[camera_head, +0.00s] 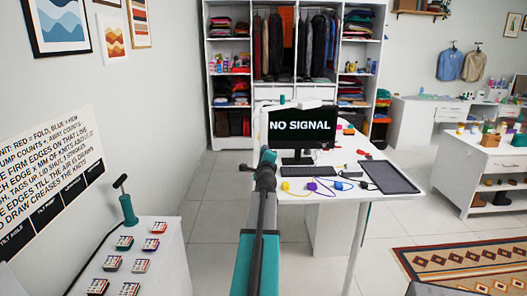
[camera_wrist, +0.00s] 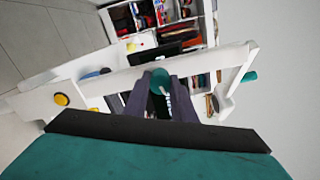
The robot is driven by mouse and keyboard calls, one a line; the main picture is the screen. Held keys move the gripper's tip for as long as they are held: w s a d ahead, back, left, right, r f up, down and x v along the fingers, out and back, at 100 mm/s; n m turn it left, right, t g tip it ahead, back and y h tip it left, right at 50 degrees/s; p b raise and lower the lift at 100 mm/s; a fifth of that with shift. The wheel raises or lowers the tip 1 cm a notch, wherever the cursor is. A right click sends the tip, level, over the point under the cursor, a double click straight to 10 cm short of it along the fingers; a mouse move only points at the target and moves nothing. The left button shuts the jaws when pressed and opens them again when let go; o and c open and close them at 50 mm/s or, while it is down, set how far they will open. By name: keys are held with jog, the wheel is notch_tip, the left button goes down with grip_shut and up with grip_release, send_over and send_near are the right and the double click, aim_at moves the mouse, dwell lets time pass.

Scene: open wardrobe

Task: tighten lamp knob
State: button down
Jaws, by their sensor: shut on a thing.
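The lamp shows in the wrist view as a white arm (camera_wrist: 112,82) slanting across the picture, with a teal knob (camera_wrist: 160,78) near its middle. My gripper (camera_wrist: 161,86) has its two dark fingers on either side of this knob and is shut on it. Another teal part (camera_wrist: 250,76) sits at the lamp's right end. In the head view my gripper (camera_head: 267,156) is at the near left edge of the white desk, and the lamp's white upper part (camera_head: 262,120) stands beside the monitor.
The desk (camera_head: 320,158) bears a monitor (camera_head: 298,126), a keyboard (camera_head: 313,172), a dark tray (camera_head: 389,178) and several coloured plugs with cables. A white side table (camera_head: 165,248) with a teal pump (camera_head: 128,208) stands at left. The wardrobe (camera_head: 208,80) is behind. Floor is clear between.

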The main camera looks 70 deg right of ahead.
jog(key=c, duration=1.4)
grip_release()
jog(key=shift+c, duration=0.4)
jog(key=shift+f+n+b, duration=0.15)
jog(key=shift+n+b, duration=4.45)
jog(key=shift+n, duration=1.6)
jog(key=shift+n+b, duration=2.4)
jog(key=shift+b, duration=0.5)
jog(key=shift+c, duration=0.4)
